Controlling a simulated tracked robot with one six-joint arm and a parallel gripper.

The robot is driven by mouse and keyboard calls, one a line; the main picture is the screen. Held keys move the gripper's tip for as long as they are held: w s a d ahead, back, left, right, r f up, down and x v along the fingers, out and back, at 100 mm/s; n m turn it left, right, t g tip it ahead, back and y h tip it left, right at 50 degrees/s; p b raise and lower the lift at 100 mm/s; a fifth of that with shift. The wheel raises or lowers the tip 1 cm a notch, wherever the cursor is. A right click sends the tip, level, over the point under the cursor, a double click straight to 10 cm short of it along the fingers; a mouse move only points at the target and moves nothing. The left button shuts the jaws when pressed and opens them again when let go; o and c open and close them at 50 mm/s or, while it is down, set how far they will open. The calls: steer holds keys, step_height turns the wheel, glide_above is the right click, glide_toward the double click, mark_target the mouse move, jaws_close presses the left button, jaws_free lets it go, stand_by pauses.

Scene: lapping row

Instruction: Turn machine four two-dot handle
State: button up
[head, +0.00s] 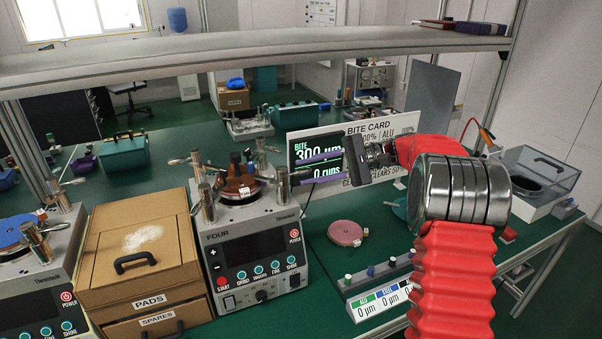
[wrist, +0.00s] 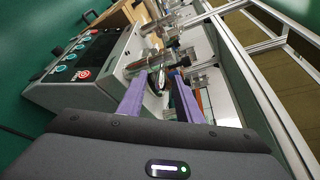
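Machine four (head: 255,255), a grey box with "FOUR" on its front panel, stands on the green bench; its panel also shows in the wrist view (wrist: 88,60). Several metal bar handles on posts stand around its top, among them a left front one (head: 207,202) and a right front one (head: 283,186). I cannot make out dots on any handle. My gripper (head: 296,170) points left at the right front handle, its two purple fingers apart. In the wrist view, my gripper (wrist: 155,84) has metal handle parts (wrist: 145,66) at or just beyond the fingertips; contact cannot be told.
A cardboard pads-and-spares cabinet (head: 140,250) stands close left of machine four, with another machine (head: 40,270) beyond it. A pink disc (head: 345,233) and a block with knobs (head: 378,275) lie right. A bite card (head: 355,145) stands behind my gripper. A shelf (head: 250,50) spans above.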

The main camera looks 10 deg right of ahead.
mark_target(293, 174)
steer(key=shift+x, duration=1.15)
steer(key=shift+c, duration=0.5)
jaws_close()
steer(key=shift+a, duration=0.15)
